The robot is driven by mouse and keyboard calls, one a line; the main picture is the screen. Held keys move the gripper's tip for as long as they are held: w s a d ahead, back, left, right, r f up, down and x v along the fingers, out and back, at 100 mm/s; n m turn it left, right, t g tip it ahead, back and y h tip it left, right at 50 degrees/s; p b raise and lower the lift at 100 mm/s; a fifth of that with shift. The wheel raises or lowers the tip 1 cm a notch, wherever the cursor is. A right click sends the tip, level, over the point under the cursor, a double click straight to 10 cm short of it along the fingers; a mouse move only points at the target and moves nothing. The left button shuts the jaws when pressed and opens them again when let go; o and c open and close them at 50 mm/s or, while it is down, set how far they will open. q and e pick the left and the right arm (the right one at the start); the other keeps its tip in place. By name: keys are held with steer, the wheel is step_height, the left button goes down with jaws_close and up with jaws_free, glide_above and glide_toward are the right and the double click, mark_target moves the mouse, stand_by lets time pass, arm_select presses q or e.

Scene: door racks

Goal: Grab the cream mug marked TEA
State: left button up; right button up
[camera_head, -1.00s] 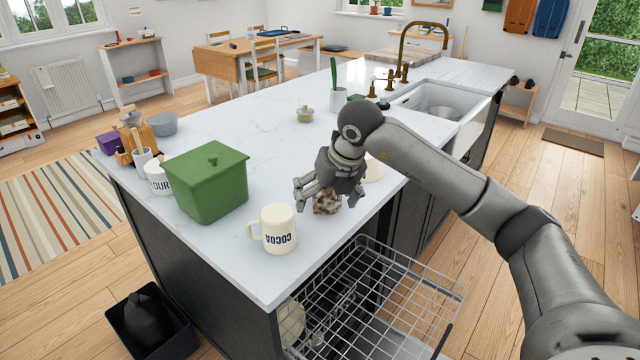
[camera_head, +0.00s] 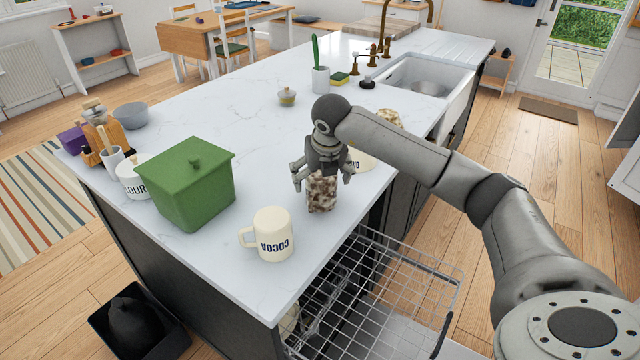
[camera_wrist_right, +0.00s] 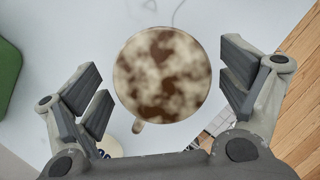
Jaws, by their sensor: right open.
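A cream mug marked COCOA (camera_head: 272,236) stands near the counter's front edge, handle to the left. No lettering that reads TEA is visible. A cream piece with dark letters (camera_head: 364,160) is partly hidden behind my right gripper; I cannot read its word. My right gripper (camera_head: 322,180) is open and points down over a brown-and-white mottled cylinder (camera_head: 321,192). In the right wrist view the cylinder's round top (camera_wrist_right: 162,75) lies between the spread fingers, with gaps on both sides. My left gripper is not in view.
A green lidded box (camera_head: 190,190) and a cream FLOUR container (camera_head: 132,176) stand to the left. Another mottled item (camera_head: 388,117) is partly behind my arm. A pulled-out wire rack (camera_head: 390,290) is below the counter's front edge. The counter's middle is mostly clear.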

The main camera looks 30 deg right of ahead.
steer(key=x, duration=0.3)
steer(key=shift+d+f+p, duration=0.1)
steer(key=shift+f+p, duration=0.05)
steer(key=shift+p, duration=0.25)
steer(key=shift+f, duration=0.15)
steer(key=shift+w, duration=0.1)
steer(key=c, duration=1.2)
steer(key=shift+c, duration=0.6)
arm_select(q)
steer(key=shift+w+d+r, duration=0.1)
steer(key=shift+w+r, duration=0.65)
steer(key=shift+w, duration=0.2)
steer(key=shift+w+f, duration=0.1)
